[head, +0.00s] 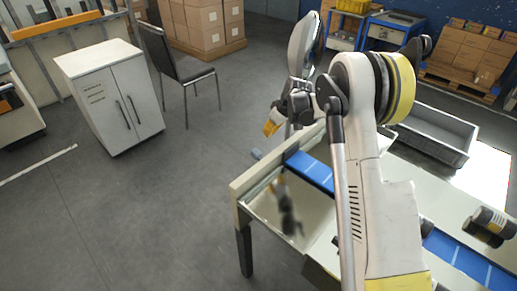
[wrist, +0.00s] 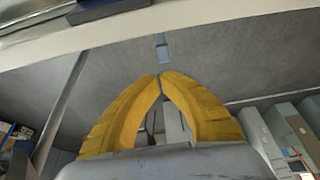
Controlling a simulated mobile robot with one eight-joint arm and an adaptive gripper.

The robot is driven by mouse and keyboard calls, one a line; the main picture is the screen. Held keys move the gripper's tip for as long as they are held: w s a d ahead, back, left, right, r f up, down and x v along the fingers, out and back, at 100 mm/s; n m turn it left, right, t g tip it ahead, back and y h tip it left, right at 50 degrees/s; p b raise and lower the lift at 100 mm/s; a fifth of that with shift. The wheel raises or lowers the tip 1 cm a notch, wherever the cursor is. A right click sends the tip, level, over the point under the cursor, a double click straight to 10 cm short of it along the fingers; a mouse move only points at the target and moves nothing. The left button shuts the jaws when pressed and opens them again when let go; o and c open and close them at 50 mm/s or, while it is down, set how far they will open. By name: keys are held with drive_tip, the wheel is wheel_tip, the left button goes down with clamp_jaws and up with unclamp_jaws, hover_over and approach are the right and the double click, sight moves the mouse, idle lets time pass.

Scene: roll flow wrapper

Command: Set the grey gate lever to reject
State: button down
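A small grey lever (head: 257,154) sticks out past the left end of the wrapper table in the head view. It also shows in the wrist view (wrist: 162,49), below the pale table edge and just beyond my fingertips. My gripper (head: 270,128) has yellow fingers and appears above and slightly right of the lever in the head view. In the wrist view the fingertips (wrist: 160,77) meet, with nothing seen between them. A gap shows between the fingertips and the lever. The lever's markings are too small to read.
The wrapper table (head: 243,187) carries a blue belt (head: 318,172). A grey bin (head: 430,131) stands beyond it, and a dark cylinder (head: 488,226) lies at right. A white cabinet (head: 113,95) and a chair (head: 174,68) stand left. The floor between cabinet and table is clear.

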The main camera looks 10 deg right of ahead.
sight(257, 150)
drive_tip(key=b+x, duration=0.5)
drive_tip(key=x, duration=0.9)
